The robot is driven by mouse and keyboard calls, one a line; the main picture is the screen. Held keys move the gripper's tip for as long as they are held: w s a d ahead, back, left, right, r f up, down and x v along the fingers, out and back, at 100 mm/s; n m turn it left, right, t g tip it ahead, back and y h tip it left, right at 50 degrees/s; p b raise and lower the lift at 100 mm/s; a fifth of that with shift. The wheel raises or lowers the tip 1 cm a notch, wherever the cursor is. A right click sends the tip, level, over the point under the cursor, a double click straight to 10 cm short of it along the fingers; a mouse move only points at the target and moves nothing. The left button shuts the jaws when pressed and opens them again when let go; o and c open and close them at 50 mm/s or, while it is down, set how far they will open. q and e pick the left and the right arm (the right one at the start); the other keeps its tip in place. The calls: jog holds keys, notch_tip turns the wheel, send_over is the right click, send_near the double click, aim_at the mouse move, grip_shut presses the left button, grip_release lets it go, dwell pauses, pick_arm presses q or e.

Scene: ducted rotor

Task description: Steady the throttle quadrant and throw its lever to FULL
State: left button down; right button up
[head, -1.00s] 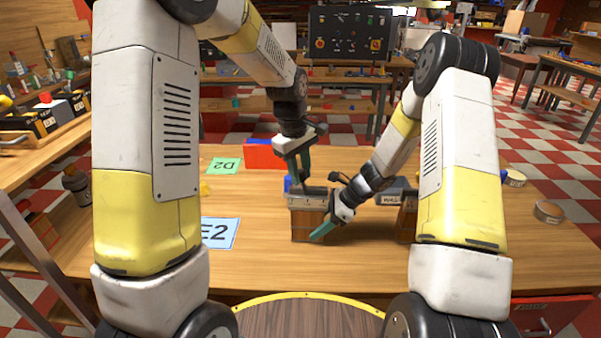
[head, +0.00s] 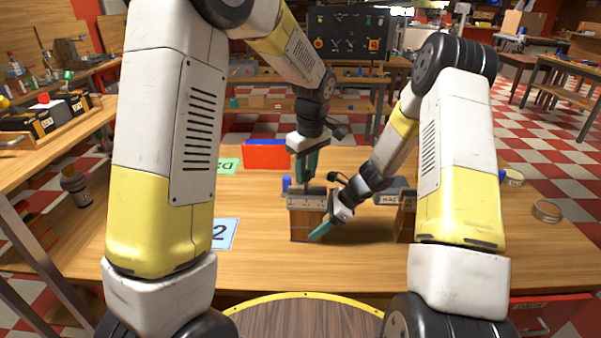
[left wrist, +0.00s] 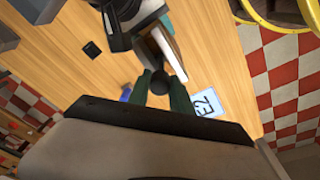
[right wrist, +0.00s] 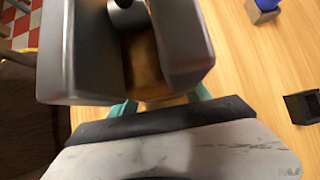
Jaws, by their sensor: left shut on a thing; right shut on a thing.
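The throttle quadrant (head: 304,222) is a wooden block with grey slotted top plates, standing on the table. The plates (right wrist: 180,45) fill the upper part of the right wrist view. My right gripper (head: 322,229) is shut on the quadrant's body, low on its near side; its teal fingertips (right wrist: 160,103) partly show behind the plates. My left gripper (head: 307,178) is above the quadrant, shut on the lever. The lever's dark round knob (left wrist: 159,84) sits between the teal fingers in the left wrist view. The slot markings are too small to read.
A red box (head: 266,155) stands behind the quadrant, with a small blue object (head: 287,184) nearer. A grey labelled object (head: 390,196) and another wooden block (head: 405,222) are to the right. A blue card (head: 225,233) lies left. The front table strip is clear.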

pick_arm(q)
jog(key=shift+d+y, duration=1.05)
jog(key=shift+y, duration=0.15)
jog(key=c, duration=1.1)
grip_release()
jog(key=shift+c, duration=0.2)
jog(key=v, duration=1.2)
jog(key=shift+s, duration=0.15)
